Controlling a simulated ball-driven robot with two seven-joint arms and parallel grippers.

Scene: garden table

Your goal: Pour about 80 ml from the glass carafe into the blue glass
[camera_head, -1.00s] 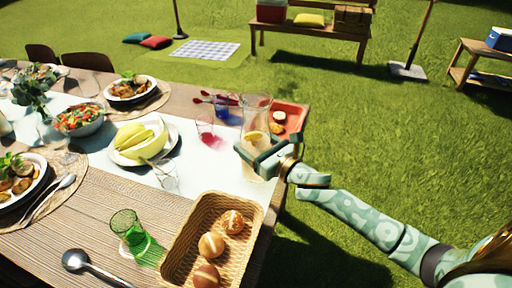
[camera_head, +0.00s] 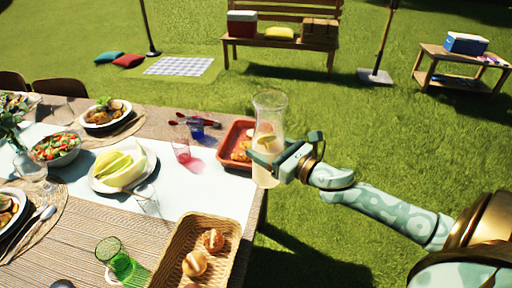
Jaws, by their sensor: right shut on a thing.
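The glass carafe (camera_head: 269,112) is clear and tall, with pale liquid and what looks like a lemon slice in it. It stands upright in my right gripper (camera_head: 268,160), which is shut around its lower half. The carafe is at the table's right edge, in front of the red tray; I cannot tell whether its base is clear of the table. The blue glass (camera_head: 197,129) stands on the table to the left of the carafe, behind the red glass (camera_head: 181,151). My left gripper is not in view.
A red tray (camera_head: 226,158) with food lies just left of the carafe. A bread basket (camera_head: 166,270), a green glass (camera_head: 112,254), a clear glass (camera_head: 147,201) and a plate of melon (camera_head: 97,184) are nearer. Red-handled utensils lie behind the blue glass. Open lawn lies to the right.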

